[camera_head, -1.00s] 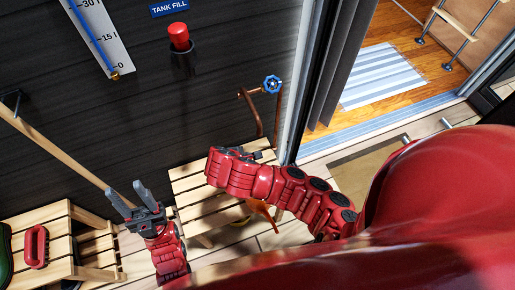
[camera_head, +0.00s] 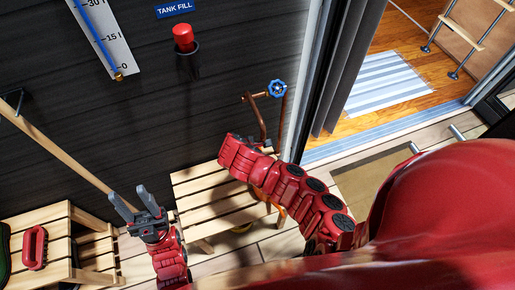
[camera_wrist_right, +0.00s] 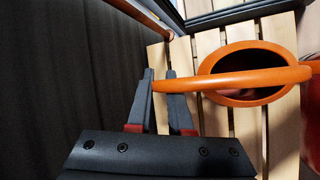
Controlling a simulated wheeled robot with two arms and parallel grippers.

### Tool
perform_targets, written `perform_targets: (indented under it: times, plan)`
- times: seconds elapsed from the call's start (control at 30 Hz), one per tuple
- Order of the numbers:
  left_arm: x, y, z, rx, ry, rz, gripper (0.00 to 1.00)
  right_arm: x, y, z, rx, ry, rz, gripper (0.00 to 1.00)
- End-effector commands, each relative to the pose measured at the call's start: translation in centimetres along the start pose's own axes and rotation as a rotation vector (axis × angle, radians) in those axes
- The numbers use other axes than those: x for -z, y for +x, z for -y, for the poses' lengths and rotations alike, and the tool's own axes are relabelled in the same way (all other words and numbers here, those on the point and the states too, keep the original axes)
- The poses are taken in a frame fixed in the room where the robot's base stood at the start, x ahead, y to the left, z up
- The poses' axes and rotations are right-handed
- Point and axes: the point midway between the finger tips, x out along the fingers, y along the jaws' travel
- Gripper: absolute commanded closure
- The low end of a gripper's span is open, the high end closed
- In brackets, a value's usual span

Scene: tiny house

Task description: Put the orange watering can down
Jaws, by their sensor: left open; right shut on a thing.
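The orange watering can (camera_wrist_right: 268,76) shows in the right wrist view, with its oval opening and arched handle over pale wooden slats. My right gripper (camera_wrist_right: 160,78) is shut on the near end of that handle. In the head view the can is mostly hidden behind my right arm; only a bit of orange (camera_head: 281,216) shows by the slatted bench (camera_head: 200,203). I cannot tell whether the can touches the slats. My left gripper (camera_head: 136,205) is open and empty, left of the bench.
A copper pipe (camera_head: 261,122) with a blue valve (camera_head: 278,88) stands on the dark wall behind the bench. A wooden pole (camera_head: 70,155) leans at the left. A red-handled object (camera_head: 35,248) lies on wooden furniture at the lower left. A doorway opens at the right.

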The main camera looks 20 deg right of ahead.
Motion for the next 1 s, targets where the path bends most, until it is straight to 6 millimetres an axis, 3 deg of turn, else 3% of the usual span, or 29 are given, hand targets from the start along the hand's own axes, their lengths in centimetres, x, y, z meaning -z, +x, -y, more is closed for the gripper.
perform_targets:
  times: [0.2, 0.23, 0.4, 0.77, 1.0]
  plan:
    - [-0.1, -0.4, 0.0, 0.000, 0.000, 0.000, 0.50, 0.2, 0.4, 0.2, 0.000, 0.001, -0.001, 1.00]
    - [-0.1, -0.3, 0.0, 0.000, 0.000, 0.000, 0.50, 0.1, 0.3, 0.2, 0.000, 0.001, -0.001, 0.78]
    - [-0.1, -0.3, 0.0, 0.000, 0.000, 0.000, 0.50, 0.1, 0.2, 0.1, 0.000, 0.001, -0.001, 0.52]
    - [0.0, 0.1, 0.0, 0.000, 0.000, 0.000, 0.50, -0.1, -0.3, -0.1, -0.001, 0.001, 0.000, 0.52]
    - [0.0, 0.0, 0.0, 0.000, 0.000, 0.000, 0.50, 0.1, -3.2, -0.1, -0.004, 0.001, -0.006, 0.52]
